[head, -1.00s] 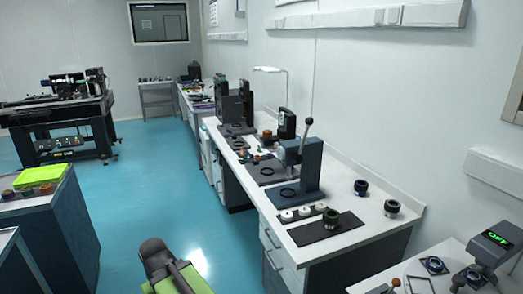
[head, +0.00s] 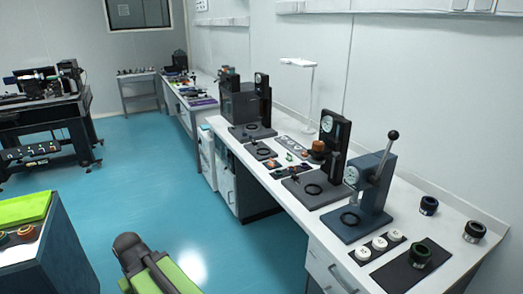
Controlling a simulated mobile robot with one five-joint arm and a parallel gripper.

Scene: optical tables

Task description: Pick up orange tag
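Several small coloured pieces lie on the long white bench in the middle, among the dark presses. One small reddish-orange piece (head: 271,164) lies on a dark mat there, and a small green piece (head: 290,156) lies near it. They are too small for me to tell for sure which is the orange tag. My black and green arm (head: 150,265) shows at the bottom, in front of the bench and well apart from these pieces. My gripper's fingers are not visible.
The white bench (head: 405,240) carries a blue-grey lever press (head: 370,190), dark presses, white discs and black cylinders. A dark cabinet with a green top (head: 25,208) stands at lower left. Blue floor (head: 160,180) is clear between them.

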